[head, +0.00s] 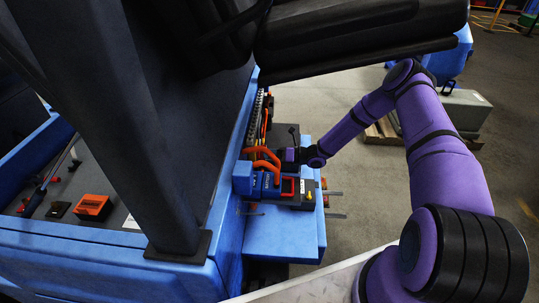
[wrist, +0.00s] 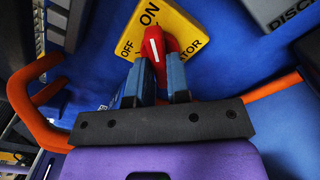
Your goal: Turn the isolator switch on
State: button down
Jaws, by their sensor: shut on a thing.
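The isolator switch has a red knob (wrist: 153,46) with a white line, on a yellow plate (wrist: 180,20) marked ON and OFF. In the wrist view the white line runs nearly straight up the picture, toward the ON mark, with OFF to its left. My gripper (wrist: 160,70) is shut on the red knob, a blue finger on each side. The fingers hide the knob's lower part and some of the plate's lettering. In the head view my gripper (head: 290,156) reaches the machine's side beside orange bars; the switch cannot be made out there.
An orange bar (wrist: 22,92) curves close on the left of my gripper, and another orange edge (wrist: 272,86) lies on the right. In the head view orange bars (head: 263,158) and a black battery-like box (head: 305,195) sit near my gripper. Open floor lies right of the machine.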

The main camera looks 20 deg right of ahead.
dwell(0.3)
jog(key=c, duration=1.1)
grip_release()
jog(key=shift+d, duration=0.1)
jog(key=v, duration=1)
jog(key=shift+s+d, duration=0.1)
jog(key=shift+d, duration=0.2)
jog(key=shift+s+d, duration=0.1)
